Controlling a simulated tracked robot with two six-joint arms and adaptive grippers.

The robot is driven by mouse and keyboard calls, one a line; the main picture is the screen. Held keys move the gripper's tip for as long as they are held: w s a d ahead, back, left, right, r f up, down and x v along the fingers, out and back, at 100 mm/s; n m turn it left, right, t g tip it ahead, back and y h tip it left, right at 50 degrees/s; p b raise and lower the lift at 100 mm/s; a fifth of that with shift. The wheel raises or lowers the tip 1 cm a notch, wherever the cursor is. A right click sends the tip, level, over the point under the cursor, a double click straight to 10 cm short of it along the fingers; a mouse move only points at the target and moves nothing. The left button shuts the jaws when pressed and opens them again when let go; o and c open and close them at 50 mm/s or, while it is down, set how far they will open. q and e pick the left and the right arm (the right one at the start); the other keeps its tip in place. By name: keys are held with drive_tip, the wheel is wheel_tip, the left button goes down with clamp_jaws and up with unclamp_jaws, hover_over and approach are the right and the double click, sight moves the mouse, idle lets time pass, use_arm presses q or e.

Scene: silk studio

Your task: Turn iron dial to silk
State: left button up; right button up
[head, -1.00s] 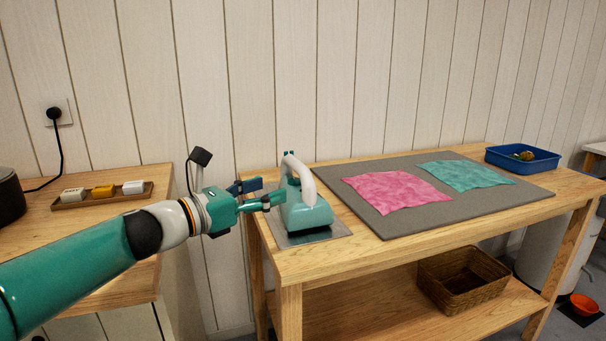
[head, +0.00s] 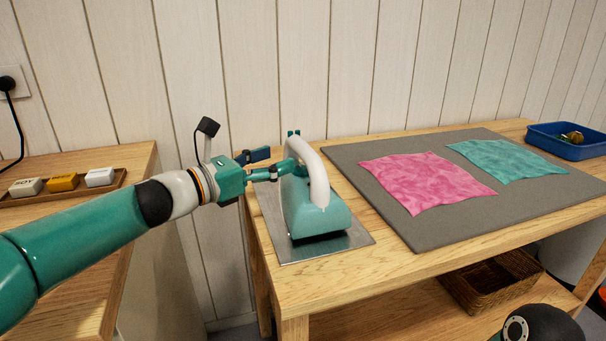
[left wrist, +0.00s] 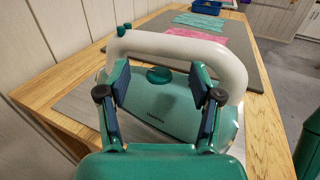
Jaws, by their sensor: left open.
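The teal iron (head: 318,214) with a white handle (head: 318,178) stands on a metal plate (head: 350,249) at the left end of the wooden table. Its round green dial (left wrist: 160,75) shows in the left wrist view, on the iron's body below the handle. My left gripper (head: 283,165) is at the iron's left side, near the handle. In the left wrist view, the left gripper (left wrist: 159,82) is open, one finger on each side of the dial, with a gap to each. The dial's setting cannot be read. My right gripper is not in view.
Pink silk (head: 425,182) and teal silk (head: 507,159) lie on a grey mat (head: 430,235) right of the iron. A blue tray (head: 570,150) stands at the far right end. Labelled blocks sit in a wooden tray (head: 122,178) on the left counter. A basket (head: 490,290) is on the lower shelf.

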sight(302, 168)
use_arm(q)
wheel_tip(302, 168, down, 5)
drive_tip(key=shift+r+b, duration=0.1)
drive_tip(key=shift+b, duration=0.8)
drive_tip(key=p+x, duration=0.1)
drive_tip(key=x, duration=0.6)
drive_tip(key=shift+w+d+r, duration=0.15)
drive_tip(key=shift+w+r, duration=0.05)
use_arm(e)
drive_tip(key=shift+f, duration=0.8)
use_arm(q)
drive_tip(key=c, duration=1.1)
drive_tip(key=shift+w+r+p, duration=0.1)
drive_tip(key=shift+r+p, duration=0.05)
drive_tip(key=shift+p, duration=0.55)
drive_tip(key=m+g+h+p, duration=0.1)
drive_tip(key=m+g+p, duration=0.1)
drive_tip(key=p, duration=0.5)
drive_tip(key=m+g+h+p, duration=0.2)
drive_tip(key=g+p, duration=0.3)
drive_tip(key=p, duration=0.3)
drive_tip(key=shift+r+m+h, duration=0.15)
drive_tip(key=shift+m+h, duration=0.15)
drive_tip(key=shift+m, duration=0.2)
drive_tip(key=shift+f+m+g+p, duration=0.25)
drive_tip(key=shift+m+g+p, duration=0.25)
drive_tip(key=shift+p, duration=0.55)
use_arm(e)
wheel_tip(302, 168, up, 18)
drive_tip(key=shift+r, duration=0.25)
